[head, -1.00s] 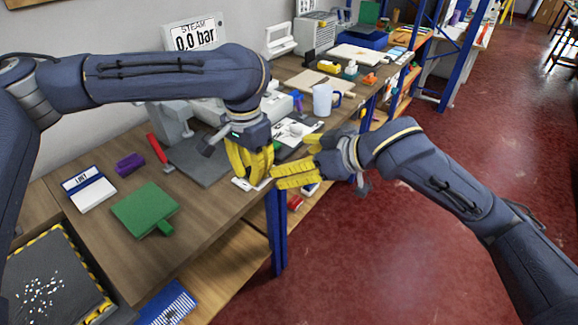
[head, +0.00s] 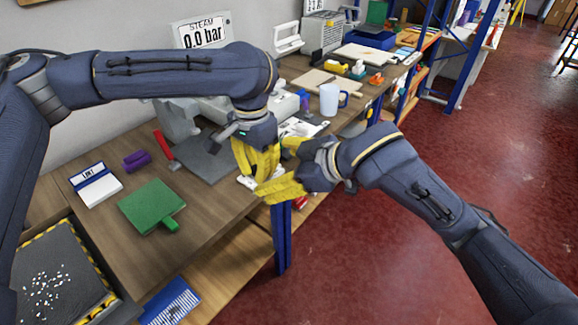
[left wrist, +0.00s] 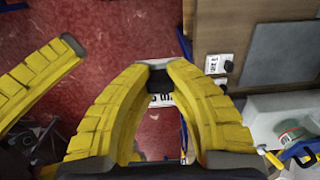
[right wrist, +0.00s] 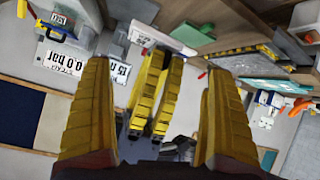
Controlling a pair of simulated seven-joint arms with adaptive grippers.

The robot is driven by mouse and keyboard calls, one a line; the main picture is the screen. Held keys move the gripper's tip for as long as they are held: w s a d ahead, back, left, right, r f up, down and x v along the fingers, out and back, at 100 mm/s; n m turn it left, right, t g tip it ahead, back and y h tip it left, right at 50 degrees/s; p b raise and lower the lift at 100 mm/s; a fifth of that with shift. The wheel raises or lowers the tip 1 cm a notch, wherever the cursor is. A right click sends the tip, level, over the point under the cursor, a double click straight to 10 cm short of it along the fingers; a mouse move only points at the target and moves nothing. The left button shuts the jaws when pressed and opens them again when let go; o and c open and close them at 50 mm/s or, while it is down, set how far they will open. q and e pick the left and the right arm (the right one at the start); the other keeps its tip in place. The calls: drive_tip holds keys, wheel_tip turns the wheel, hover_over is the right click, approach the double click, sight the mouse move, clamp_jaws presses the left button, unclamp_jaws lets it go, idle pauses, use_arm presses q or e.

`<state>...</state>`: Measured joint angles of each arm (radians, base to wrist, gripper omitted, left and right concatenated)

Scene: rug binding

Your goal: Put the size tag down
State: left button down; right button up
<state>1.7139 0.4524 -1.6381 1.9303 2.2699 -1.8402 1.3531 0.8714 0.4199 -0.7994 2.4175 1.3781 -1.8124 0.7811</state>
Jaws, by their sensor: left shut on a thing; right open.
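My left gripper (head: 262,178) points down at the front edge of the workbench. In the left wrist view its fingertips (left wrist: 160,76) are closed together on the size tag (left wrist: 160,100), a small white piece with black print, partly hidden by the fingers. In the right wrist view a white strip (right wrist: 146,36) shows at the tips of the left fingers (right wrist: 166,56); I cannot tell if it is the tag. My right gripper (head: 284,168) is open and empty, its fingers spread beside the left gripper. The right wrist view shows the gap between its fingers (right wrist: 155,80).
A mug (head: 330,100) stands further back. The bench edge is close below the grippers, with red floor (head: 400,240) beyond.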

drive_tip(key=shift+x, duration=3.55)
